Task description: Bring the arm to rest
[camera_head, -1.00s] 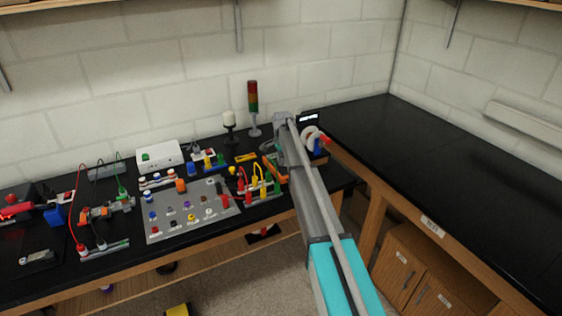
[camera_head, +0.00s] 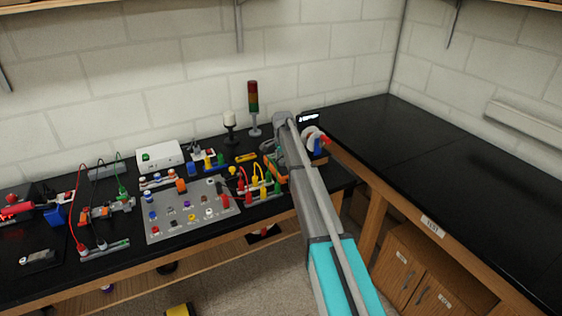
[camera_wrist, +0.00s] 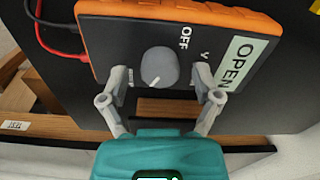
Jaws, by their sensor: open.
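My gripper (camera_wrist: 161,82) is open in the wrist view, its two grey fingers spread on either side of a grey knob (camera_wrist: 160,67). There is a gap between each finger and the knob. The knob is on the dark face of an orange-edged meter (camera_wrist: 180,12), which carries the word OFF and a pale OPEN label (camera_wrist: 238,60). In the head view my arm reaches over the bench, and it hides the gripper. A bit of orange (camera_head: 275,168) shows beside the arm there; I cannot tell whether it is the meter.
A grey panel (camera_head: 165,226) with several buttons and jacks lies on the black bench left of my arm. A stack light (camera_head: 253,105) and a white box (camera_head: 160,157) stand behind. Red and black leads (camera_wrist: 62,52) run to the meter. The right-hand bench (camera_head: 450,170) is clear.

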